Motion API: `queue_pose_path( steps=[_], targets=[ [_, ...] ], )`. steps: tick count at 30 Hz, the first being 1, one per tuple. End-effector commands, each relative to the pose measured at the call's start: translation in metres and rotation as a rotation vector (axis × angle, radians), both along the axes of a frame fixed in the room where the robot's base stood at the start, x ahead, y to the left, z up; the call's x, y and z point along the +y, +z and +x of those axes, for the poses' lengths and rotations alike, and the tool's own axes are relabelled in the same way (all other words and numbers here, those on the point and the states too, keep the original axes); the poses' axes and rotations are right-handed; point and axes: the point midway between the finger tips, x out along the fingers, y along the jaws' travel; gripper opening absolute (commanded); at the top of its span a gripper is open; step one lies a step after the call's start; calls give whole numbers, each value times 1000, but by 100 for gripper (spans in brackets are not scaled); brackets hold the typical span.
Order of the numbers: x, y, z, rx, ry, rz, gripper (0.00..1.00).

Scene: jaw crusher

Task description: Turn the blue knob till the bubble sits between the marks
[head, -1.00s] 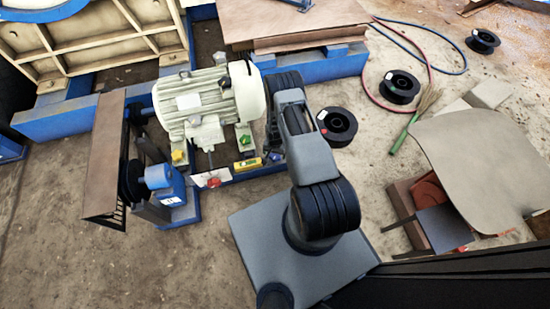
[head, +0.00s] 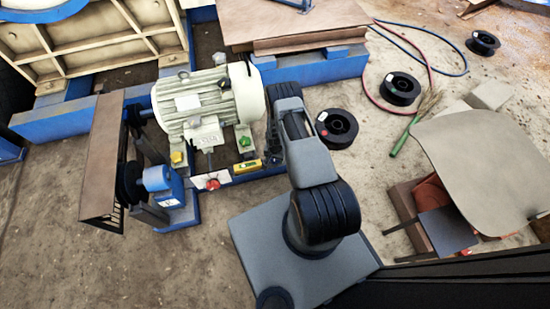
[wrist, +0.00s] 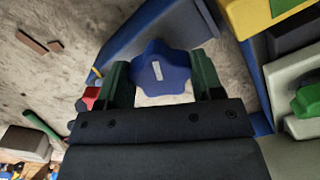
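The blue knob (wrist: 161,70), star-shaped with a pale bar on top, shows in the wrist view. My gripper (wrist: 162,80) has one green finger on each side of it. Both fingers appear to touch its lobes, with no clear gap. In the head view my arm hides the knob and my fingers. A yellow level (head: 247,166) lies on the blue frame, left of my arm. Its yellow body (wrist: 250,15) and part of a green vial show at the wrist view's top right. The bubble and marks are too small or cut off to read.
A green knob (head: 245,142), a red knob (head: 213,184) and a yellow knob (head: 177,157) are around the cream motor (head: 205,100). Black spools (head: 336,128), a hose and a broom (head: 404,137) lie on the floor to the right.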

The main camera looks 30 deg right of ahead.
Motion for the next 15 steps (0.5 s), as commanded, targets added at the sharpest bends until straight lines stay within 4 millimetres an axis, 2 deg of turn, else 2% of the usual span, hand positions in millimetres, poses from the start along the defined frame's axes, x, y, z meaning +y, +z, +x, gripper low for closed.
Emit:
queue_pose_path(
  steps=[1, 7, 15],
  targets=[
    [0, 0, 0, 0, 0, 0, 55],
    [0, 0, 0, 0, 0, 0, 37],
    [0, -1, 0, 0, -43, 0, 37]
  ],
)
